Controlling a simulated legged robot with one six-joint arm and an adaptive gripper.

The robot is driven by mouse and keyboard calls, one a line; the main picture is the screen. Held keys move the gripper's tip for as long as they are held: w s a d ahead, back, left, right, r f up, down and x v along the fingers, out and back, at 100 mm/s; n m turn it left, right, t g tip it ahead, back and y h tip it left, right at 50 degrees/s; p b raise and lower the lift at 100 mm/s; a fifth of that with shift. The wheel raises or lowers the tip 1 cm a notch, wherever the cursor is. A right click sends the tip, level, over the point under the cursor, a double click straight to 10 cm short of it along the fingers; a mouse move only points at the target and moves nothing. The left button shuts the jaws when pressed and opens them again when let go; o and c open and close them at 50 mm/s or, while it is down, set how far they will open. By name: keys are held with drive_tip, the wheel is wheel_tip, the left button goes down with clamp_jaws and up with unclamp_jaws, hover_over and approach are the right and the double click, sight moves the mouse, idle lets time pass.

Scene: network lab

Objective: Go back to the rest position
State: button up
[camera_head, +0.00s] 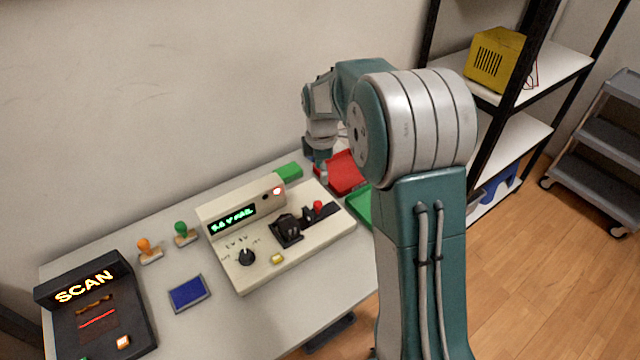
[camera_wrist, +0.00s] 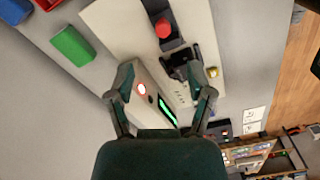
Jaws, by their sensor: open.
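My gripper (camera_wrist: 160,82) is open in the wrist view, with nothing between its two fingers. In the head view my gripper (camera_head: 318,155) points down above the far right part of the table, near the red tray (camera_head: 347,178), and my arm hides part of that area. A cream tester (camera_head: 315,242) stands on the table, with a green lit display, a red light, a knob and a black clamp with a red knob. The tester (camera_wrist: 118,22) also shows beyond my fingers in the wrist view.
A black SCAN device (camera_head: 128,318), a blue pad (camera_head: 188,293) and orange (camera_head: 148,250) and green (camera_head: 182,231) stamps are on the left of the table (camera_head: 340,300). A green block (camera_head: 289,172) lies behind the tester. A shelf with a yellow box (camera_head: 496,58) stands at right.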

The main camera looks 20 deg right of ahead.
drive_tip(key=shift+r, duration=0.45)
drive_tip(key=shift+a, duration=0.1)
drive_tip(key=s+a+r+m+t, duration=0.2)
drive_tip(key=s+r+m, duration=0.5)
drive_tip(key=s+r, duration=0.5)
drive_tip(key=s+r+m+t, duration=0.1)
drive_tip(key=s+m+t, duration=0.2)
drive_tip(key=s+m, duration=0.7)
drive_tip(key=s+a, duration=0.1)
drive_tip(key=s, duration=0.5)
drive_tip(key=shift+s+r+t, duration=0.15)
drive_tip(key=shift+s+t, duration=0.15)
drive_tip(key=shift+s, duration=0.05)
